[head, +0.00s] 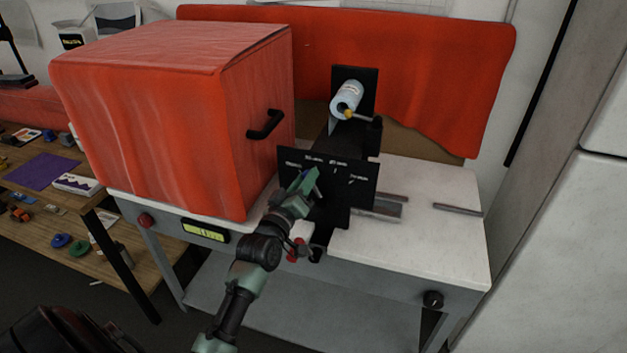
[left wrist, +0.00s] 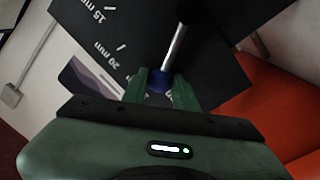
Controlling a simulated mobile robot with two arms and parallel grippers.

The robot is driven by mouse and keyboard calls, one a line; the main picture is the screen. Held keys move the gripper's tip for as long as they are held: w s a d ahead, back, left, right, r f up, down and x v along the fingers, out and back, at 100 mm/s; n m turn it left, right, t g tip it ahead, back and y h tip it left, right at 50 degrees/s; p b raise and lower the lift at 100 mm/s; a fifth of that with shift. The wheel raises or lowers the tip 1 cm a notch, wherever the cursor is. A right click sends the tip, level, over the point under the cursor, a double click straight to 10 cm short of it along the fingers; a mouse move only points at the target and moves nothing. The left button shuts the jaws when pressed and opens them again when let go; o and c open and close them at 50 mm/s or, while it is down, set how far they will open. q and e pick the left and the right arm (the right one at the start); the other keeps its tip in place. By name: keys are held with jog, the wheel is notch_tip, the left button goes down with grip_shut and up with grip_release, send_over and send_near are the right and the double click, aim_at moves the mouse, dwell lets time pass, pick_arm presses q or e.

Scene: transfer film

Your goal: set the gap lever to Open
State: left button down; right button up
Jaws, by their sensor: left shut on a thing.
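The gap lever (left wrist: 174,46) shows in the left wrist view as a metal rod with a blue knob (left wrist: 157,84) at its end. The black scale plate (head: 346,180) stands upright on the machine's front in the head view, with small white labels and tick marks. In the left wrist view the plate (left wrist: 85,45) shows "15 mm" and "20 mm"; an Open mark is not readable. My left gripper (head: 309,181) is in front of the plate's left part, its fingers (left wrist: 159,86) shut on the blue knob. My right gripper is not in view.
A red-covered box (head: 165,115) with a black handle (head: 264,125) stands just left of the plate. A pale roll (head: 346,97) is mounted behind it. The white bench top (head: 430,238) is mostly clear at the right. A wooden table (head: 125,262) with small items stands at the left.

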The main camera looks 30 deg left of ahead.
pick_arm(q)
jog(key=shift+s+a+f+n+b, duration=0.2)
jog(key=shift+a+f+n, duration=0.3)
jog(key=shift+n, duration=0.45)
jog(key=shift+s+a+f+n+b, duration=0.1)
jog(key=shift+a+f+n+b, duration=0.2)
jog(key=shift+a+n, duration=0.45)
jog(key=shift+d+n, duration=0.2)
jog(key=shift+n, duration=0.1)
jog(key=c, duration=1.1)
grip_release()
jog(key=shift+y, duration=0.3)
jog(key=shift+f, duration=0.1)
jog(key=b+v, duration=0.1)
jog(key=v, duration=0.6)
jog(key=shift+s+b, duration=0.4)
